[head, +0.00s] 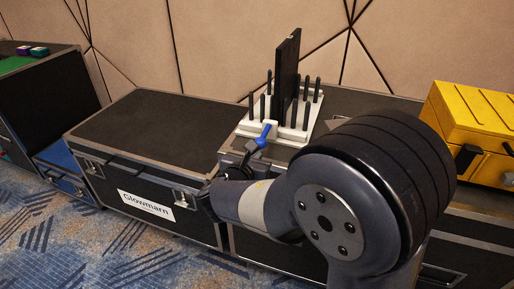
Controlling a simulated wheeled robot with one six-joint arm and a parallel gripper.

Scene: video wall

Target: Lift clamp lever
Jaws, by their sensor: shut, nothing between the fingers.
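The clamp lever (264,135) is a small blue handle at the front of a white fixture (304,139). The fixture has several black upright pegs and holds a tall black panel (286,75) on edge. My gripper (249,152) is just below and left of the lever, with its fingers shut and nothing visible between them. It looks very close to the lever, but I cannot tell whether they touch. My dark arm hides much of the area to the right and below.
The fixture stands on black flight cases. A case labelled Glowmarn (146,203) has a clear top at left. A yellow toolbox (476,130) stands at right. A panelled wall (220,40) rises close behind. Patterned carpet (110,260) lies in front.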

